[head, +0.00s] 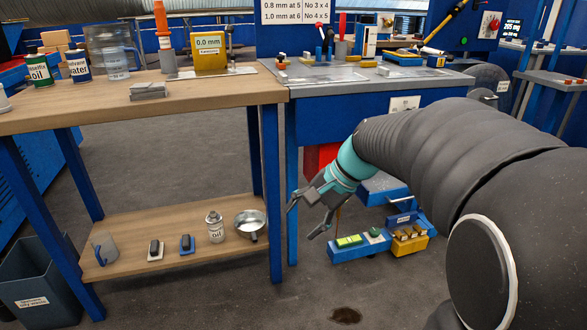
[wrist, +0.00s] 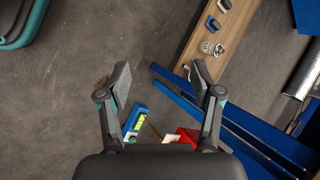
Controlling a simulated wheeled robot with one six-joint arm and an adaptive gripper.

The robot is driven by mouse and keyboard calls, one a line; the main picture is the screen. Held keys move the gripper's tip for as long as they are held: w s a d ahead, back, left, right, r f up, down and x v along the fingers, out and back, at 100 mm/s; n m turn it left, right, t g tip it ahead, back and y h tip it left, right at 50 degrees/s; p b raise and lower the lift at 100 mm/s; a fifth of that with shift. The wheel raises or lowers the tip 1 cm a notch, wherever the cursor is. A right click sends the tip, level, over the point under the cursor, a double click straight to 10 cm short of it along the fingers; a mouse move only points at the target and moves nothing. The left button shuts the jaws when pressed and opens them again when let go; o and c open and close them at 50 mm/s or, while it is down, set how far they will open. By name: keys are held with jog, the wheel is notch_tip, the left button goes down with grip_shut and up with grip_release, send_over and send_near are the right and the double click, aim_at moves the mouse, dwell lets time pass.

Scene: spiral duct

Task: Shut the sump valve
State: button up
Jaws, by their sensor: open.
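My gripper (head: 302,221) is open and empty, hanging below the blue workbench's left end. I cannot tell for sure which part is the sump valve. A low blue unit (head: 347,252) with a bright green strip and a green knob (head: 374,232) stands on the floor, below and right of the gripper. Part of the blue unit (wrist: 137,119) shows beside the left finger in the wrist view. A red part (head: 318,158) hangs behind the gripper, partly hidden by it.
Brass fittings on a yellow base (head: 408,242) sit right of the blue unit. A dark spot (head: 345,315) marks the open floor in front.

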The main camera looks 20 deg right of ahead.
jog(key=w+d+f+m+t+y+b, duration=0.1)
jog(key=w+d+f+m+t+y, duration=0.2)
jog(key=w+d, duration=0.4)
jog(key=w+d+f+m+y+b, duration=0.1)
jog(key=w+d+f+m+y, duration=0.1)
jog(key=w+d+f+m, duration=0.5)
jog(key=w+d+f+m+t+y+b, duration=0.1)
jog(key=w+d+f+m+t, duration=0.3)
jog(key=d, duration=0.5)
jog(key=w+d+f+m+t+y, duration=0.1)
jog(key=w+d+f+m+t, duration=0.3)
jog(key=d, duration=0.4)
jog(key=shift+n+g, duration=0.4)
jog(key=shift+n, duration=0.1)
jog(key=x, duration=1.4)
jog(key=shift+w+d+b, duration=0.3)
jog(key=shift+d, duration=0.05)
jog(key=c, duration=1.2)
